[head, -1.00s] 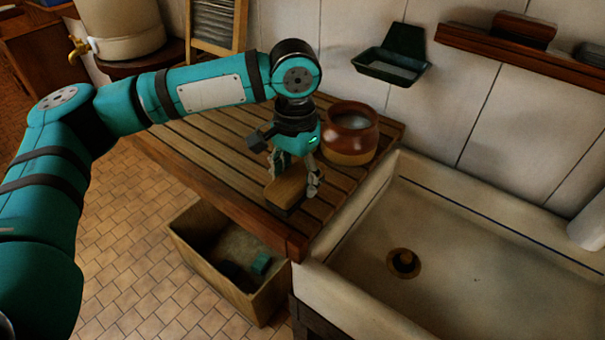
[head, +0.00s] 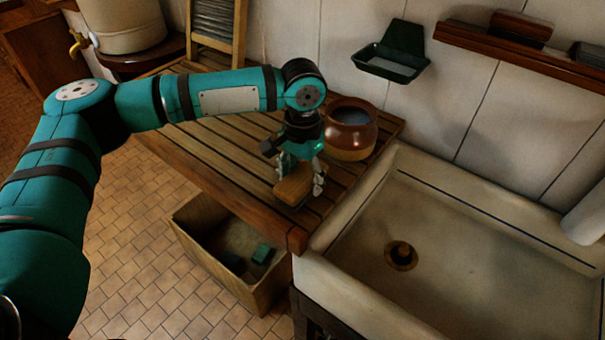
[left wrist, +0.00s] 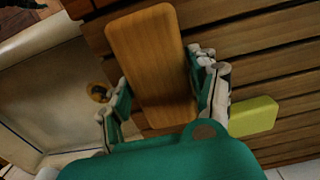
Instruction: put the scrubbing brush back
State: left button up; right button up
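The scrubbing brush (head: 292,190) shows as a brown wooden block at the front of the slatted drainboard (head: 222,187). My left gripper (head: 300,187) points down over it, with a finger on either side. My right gripper is in neither view.
A brown pot (head: 351,130) stands close behind the gripper. The sink (head: 455,265) is to the right. A wall shelf (head: 470,38) holds a brown block (head: 520,29); a green soap dish (head: 392,65) hangs beside it. A crate (head: 215,262) stands below. A yellow-green sponge (left wrist: 254,116) lies on the slats.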

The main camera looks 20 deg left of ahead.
aim_at(302, 176)
pick_arm(q)
jog(key=shift+o, duration=1.1)
jog(key=shift+r, duration=0.1)
notch_tip(302, 176, up, 12)
jog(key=b, duration=0.2)
